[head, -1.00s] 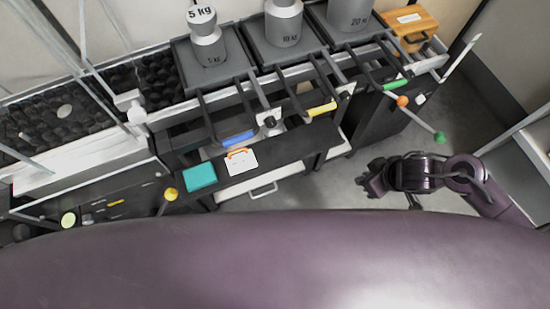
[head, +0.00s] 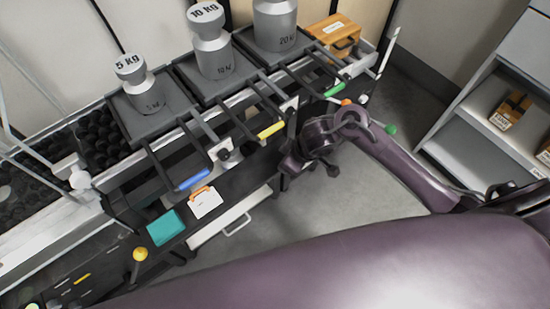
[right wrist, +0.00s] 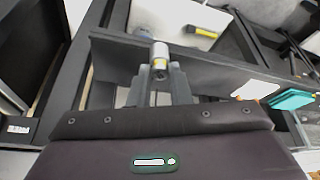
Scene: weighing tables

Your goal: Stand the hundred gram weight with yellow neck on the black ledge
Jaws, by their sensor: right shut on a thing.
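In the right wrist view, a small silver cylindrical weight with a yellow band at its neck (right wrist: 160,60) sits between the fingertips of my right gripper (right wrist: 158,80), which is shut on it. In the head view, my right gripper (head: 289,166) is by the right end of the black ledge (head: 238,178), and the weight cannot be made out there. The ledge also shows as a dark strip in the right wrist view (right wrist: 215,76), just beyond the fingers. I cannot tell whether the weight touches it. My left gripper is in neither current view.
Large weights marked 5 kg (head: 143,85), 10 kg (head: 211,45) and 20 kg stand behind.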

